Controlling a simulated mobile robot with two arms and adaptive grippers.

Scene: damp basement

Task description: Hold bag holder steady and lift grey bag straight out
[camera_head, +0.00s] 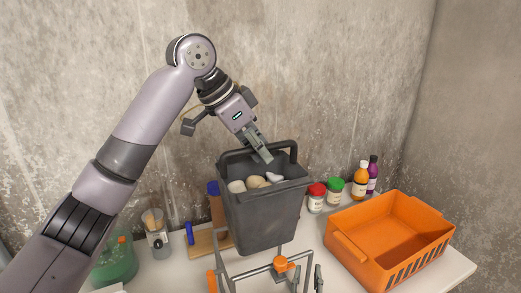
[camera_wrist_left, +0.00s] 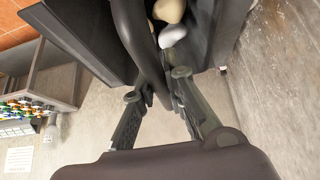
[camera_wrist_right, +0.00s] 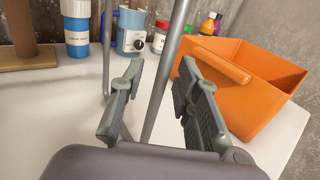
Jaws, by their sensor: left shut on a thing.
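The grey bag (camera_head: 262,218) is dark, upright and open at the top, with pale rounded things inside. My left gripper (camera_head: 266,156) is shut on the bag's handle; in the left wrist view the dark handle strap (camera_wrist_left: 143,45) runs between its fingers. The bag holder (camera_head: 243,274), a grey metal frame with orange parts, shows at the bottom of the head view. The bag's lower end is in plain sight and appears above the frame. My right gripper (camera_wrist_right: 160,95) is open, with a grey holder post (camera_wrist_right: 166,65) between its fingers; I cannot tell whether they touch it.
An orange crate (camera_head: 344,246) stands empty to the right of the holder. Jars with red (camera_head: 317,190) and green (camera_head: 335,184) lids and two bottles stand by the wall. A green container (camera_head: 115,262) and a wooden board (camera_head: 207,243) are at left.

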